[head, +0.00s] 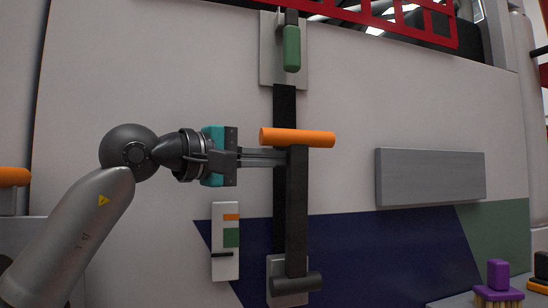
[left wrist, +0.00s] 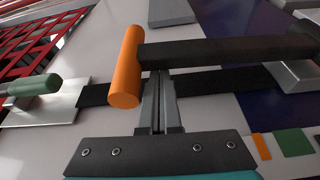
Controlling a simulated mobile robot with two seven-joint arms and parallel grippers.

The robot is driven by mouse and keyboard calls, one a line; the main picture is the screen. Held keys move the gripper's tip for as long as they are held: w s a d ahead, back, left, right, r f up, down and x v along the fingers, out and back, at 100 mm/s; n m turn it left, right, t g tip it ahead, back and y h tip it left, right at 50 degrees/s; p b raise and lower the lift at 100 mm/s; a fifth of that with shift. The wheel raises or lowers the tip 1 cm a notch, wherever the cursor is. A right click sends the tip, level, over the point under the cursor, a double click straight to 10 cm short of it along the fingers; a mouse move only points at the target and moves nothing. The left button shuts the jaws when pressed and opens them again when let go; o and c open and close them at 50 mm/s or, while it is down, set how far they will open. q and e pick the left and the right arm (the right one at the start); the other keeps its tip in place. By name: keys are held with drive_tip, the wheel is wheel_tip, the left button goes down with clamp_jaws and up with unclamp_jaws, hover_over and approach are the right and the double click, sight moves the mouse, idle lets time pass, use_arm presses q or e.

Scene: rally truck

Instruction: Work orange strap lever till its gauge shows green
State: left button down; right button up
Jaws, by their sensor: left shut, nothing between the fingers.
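The strap lever has an orange crossbar handle (head: 298,138) on a dark arm (head: 297,215) that stands upright from a pivot at the bottom. The handle also shows in the left wrist view (left wrist: 126,68). My left gripper (head: 284,158) is shut and empty, just below the handle. Its fingertips are at the left side of the lever arm; I cannot tell if they touch. The gauge (head: 219,241) is a white plate left of the lever with orange and green patches. Its black pointer (head: 222,254) is just below the green patch. My right gripper is not in view.
A black strap (head: 284,105) runs up behind the lever to a plate with a green grip (head: 291,48). A grey block (head: 430,176) juts from the panel at right. A red lattice (head: 395,25) is above. A purple-topped item (head: 497,275) is at lower right.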

use_arm(q)
drive_tip(key=shift+s, duration=0.1)
drive_tip(key=shift+s+d+f+m+h+b, duration=0.15)
drive_tip(key=shift+s+d+m+b, duration=0.1)
drive_tip(key=shift+s+m+b, duration=0.3)
drive_tip(key=shift+s+d+f+m+h+b, duration=0.15)
drive_tip(key=shift+s+d+m+b, duration=0.15)
drive_tip(key=shift+s+b, duration=0.45)
drive_tip(key=s+d+f+m+h+b, duration=0.3)
drive_tip(key=s+d+f+m+b, duration=0.1)
drive_tip(key=s+m+b, duration=0.5)
drive_tip(key=shift+s+f+b, duration=0.85)
drive_tip(key=shift+s+b, duration=0.4)
drive_tip(key=shift+b, duration=0.75)
drive_tip(key=shift+d, duration=0.1)
